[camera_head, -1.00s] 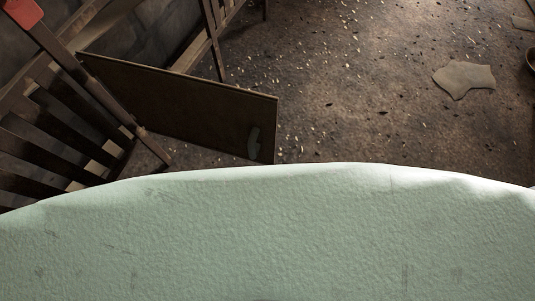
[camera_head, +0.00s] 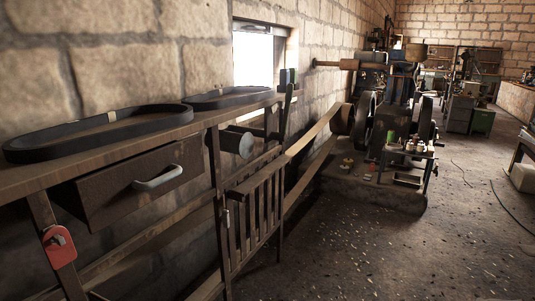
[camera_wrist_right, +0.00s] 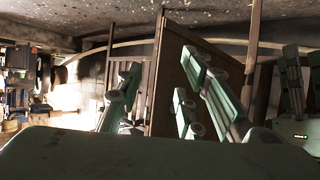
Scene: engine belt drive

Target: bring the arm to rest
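My right gripper (camera_wrist_right: 160,70) shows in the right wrist view. Its green fingers stand apart with nothing held between them. The mint-green part along the bottom of that view is mine and hides what lies below. Neither gripper can be made out clearly in the head view. In the head view, a black belt loop (camera_head: 100,136) lies on the wooden bench (camera_head: 140,148), with a second belt loop (camera_head: 228,98) farther along. The engine (camera_head: 392,105) stands by the wall at the back, with a pale flat belt (camera_head: 312,137) running from its wheel.
The bench has a drawer (camera_head: 130,182) with a pale handle and a red tag (camera_head: 59,246) on its frame. A slatted wooden rail (camera_head: 255,218) stands beyond it. A small table (camera_head: 408,153) with small items stands before the engine. The littered floor (camera_head: 375,255) at right is largely open.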

